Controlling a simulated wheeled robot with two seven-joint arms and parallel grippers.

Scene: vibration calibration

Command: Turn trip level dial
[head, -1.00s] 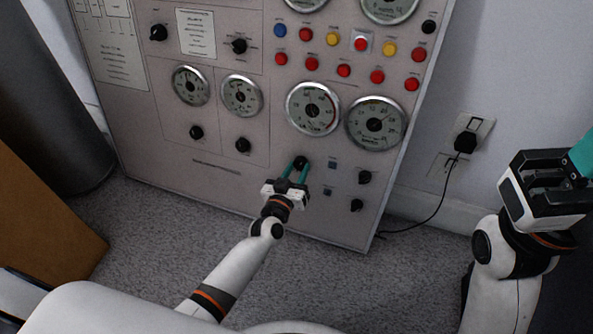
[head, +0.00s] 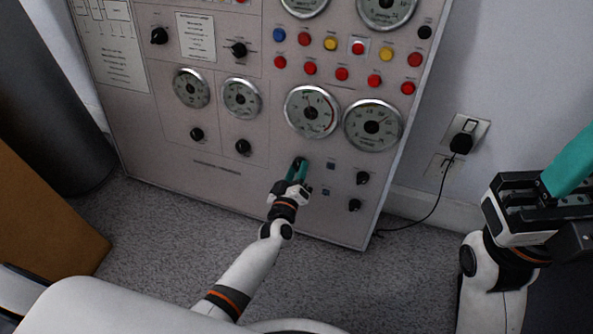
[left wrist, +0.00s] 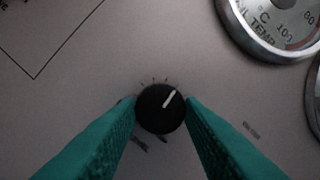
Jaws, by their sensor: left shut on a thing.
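A round black dial (left wrist: 160,110) with a white pointer line sits low on the grey panel, below the large gauges. It also shows in the head view (head: 299,161). Its label is too small to read. In the left wrist view the pointer slants up and to the right. My left gripper (head: 298,169) is shut on this dial, with one teal finger (left wrist: 112,135) on its left side and the other (left wrist: 205,130) on its right. My right gripper (head: 568,172) is at the right edge, far from the panel, with its fingertips out of the picture.
The panel (head: 225,180) carries gauges (head: 311,111), coloured buttons (head: 342,74) and other black knobs (head: 362,178). A plugged-in outlet (head: 463,140) with a black cord is on the wall at right. A brown box (head: 45,225) stands at left. Carpet is clear below the panel.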

